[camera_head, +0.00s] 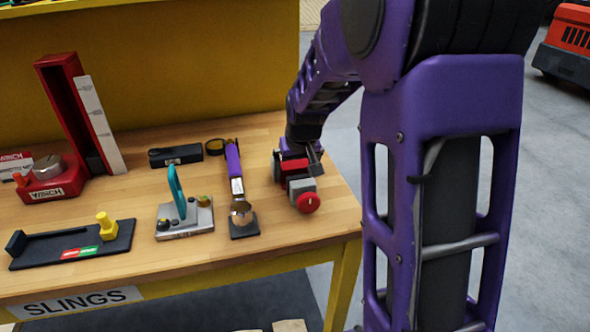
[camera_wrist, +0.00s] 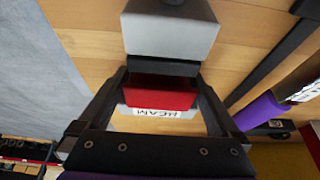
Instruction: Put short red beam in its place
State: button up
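A short red block (camera_wrist: 160,93) with a white lettered label lies between my gripper's two dark fingers in the wrist view; I take it for the short red beam. It adjoins a black part and a grey block (camera_wrist: 170,32). In the head view the red piece (camera_head: 293,167) shows partly behind my gripper (camera_head: 300,160), at the right end of the table. My gripper is low around it. The fingers flank it closely, but whether they press on it is not clear. A grey block with a red round knob (camera_head: 308,202) sits just in front.
The wooden table (camera_head: 120,200) bears a tall red stand (camera_head: 72,110), a red winch (camera_head: 48,178), a black tray with a yellow peg (camera_head: 107,228), a grey fixture with a teal lever (camera_head: 182,205) and a purple-handled tool (camera_head: 234,168). The table's right edge is close to my gripper.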

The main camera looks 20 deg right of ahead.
jog(key=shift+r, duration=0.1)
jog(key=p+v, duration=1)
jog(key=v, duration=0.7)
jog(key=shift+p, duration=0.3)
jog(key=shift+r, duration=0.15)
